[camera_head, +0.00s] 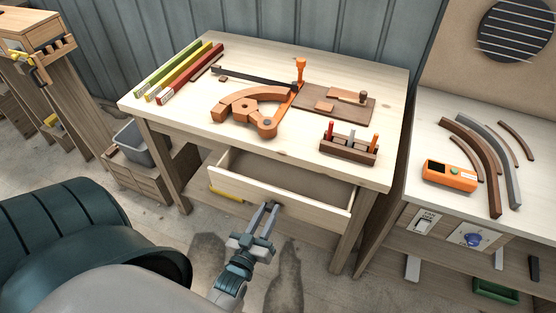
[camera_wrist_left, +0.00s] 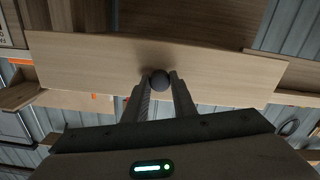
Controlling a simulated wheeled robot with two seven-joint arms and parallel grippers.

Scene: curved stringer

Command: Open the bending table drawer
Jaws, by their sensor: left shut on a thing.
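The bending table (camera_head: 290,60) is a light wooden table in the middle of the head view. Its drawer (camera_head: 310,215) is pulled out toward me, and its inside looks empty. The drawer front also shows in the left wrist view (camera_wrist_left: 85,65). My left gripper (camera_head: 270,208) is at the drawer front, with its fingers shut on the dark round drawer knob (camera_wrist_left: 160,80). The fingers sit on either side of the knob. My right gripper is not in view.
On the tabletop lie an orange bending jig (camera_head: 248,104), coloured strips (camera_head: 178,72) and a small tool holder (camera_head: 348,150). A second bench (camera_head: 500,215) with an orange device (camera_head: 450,176) stands at right. A grey bin (camera_head: 143,143) sits at left.

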